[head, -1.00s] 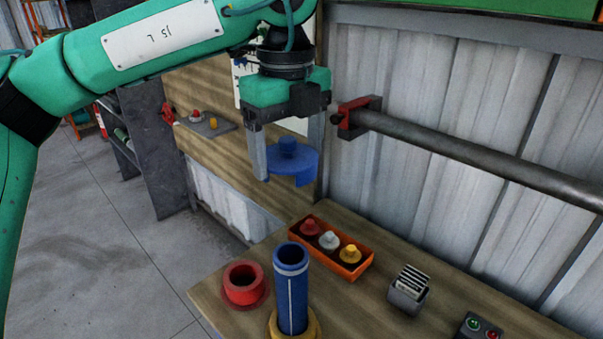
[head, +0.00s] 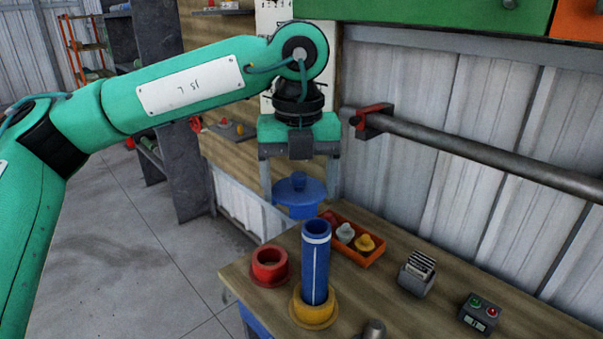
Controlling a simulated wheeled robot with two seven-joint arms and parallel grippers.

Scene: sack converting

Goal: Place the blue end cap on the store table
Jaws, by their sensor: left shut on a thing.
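My left gripper (head: 300,196) is shut on the blue end cap (head: 299,193), a wide disc with a small knob on top, its two fingers on either side. It holds the cap upright in the air, behind the blue tube in the picture. A wooden table (head: 395,322) lies below; I cannot tell whether it is the store table. The blue tube (head: 315,265) stands upright in a yellow flanged ring (head: 316,312) on this table. My right gripper is not in view.
A red flanged ring (head: 269,266) sits left of the tube. An orange tray (head: 372,257) with small knobbed caps stands behind it. A grey card holder (head: 416,277) and a button box (head: 479,313) are to the right. A grey pipe (head: 480,156) runs along the wall.

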